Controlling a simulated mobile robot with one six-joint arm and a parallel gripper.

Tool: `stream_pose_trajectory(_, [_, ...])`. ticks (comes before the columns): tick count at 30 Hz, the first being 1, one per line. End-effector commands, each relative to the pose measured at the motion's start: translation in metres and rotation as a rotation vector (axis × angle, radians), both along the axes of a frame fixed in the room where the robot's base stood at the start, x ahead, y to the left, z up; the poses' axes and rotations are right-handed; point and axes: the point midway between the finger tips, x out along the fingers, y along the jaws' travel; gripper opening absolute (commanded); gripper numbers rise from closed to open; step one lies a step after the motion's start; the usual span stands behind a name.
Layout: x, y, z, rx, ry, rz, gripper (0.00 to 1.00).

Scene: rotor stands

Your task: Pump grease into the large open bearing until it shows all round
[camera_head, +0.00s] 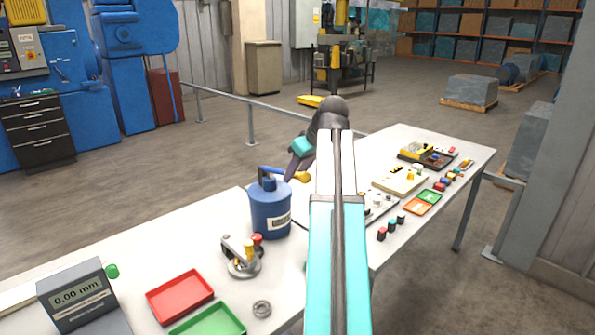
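A blue canister (271,210) with a blue top lever and a yellow knob stands upright on the white table, left of my arm. It looks like a grease pump. My gripper (293,172) hangs at the far end of my arm, just above and behind the canister's lever. Its dark fingers are small and partly behind my arm, so I cannot tell whether they are open or touch the lever. A small grey ring (262,309), perhaps a bearing, lies flat at the table's front. I cannot make out a large open bearing; my arm hides part of the table.
A metal fixture (241,257) with red and yellow knobs stands before the canister. A red tray (180,296), a green tray (208,322) and a gauge reading 0.00 mm (76,297) are front left. Boards and small coloured parts crowd the right side. A railing (251,124) runs behind.

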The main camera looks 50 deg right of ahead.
Motion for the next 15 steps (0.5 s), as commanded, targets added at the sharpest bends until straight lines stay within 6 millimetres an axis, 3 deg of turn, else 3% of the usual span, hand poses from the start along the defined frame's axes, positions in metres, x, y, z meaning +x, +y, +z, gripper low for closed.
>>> stream_pose_trajectory(15, [0.0067,-0.0014,-0.0117,0.0,0.0,-0.001,0.38])
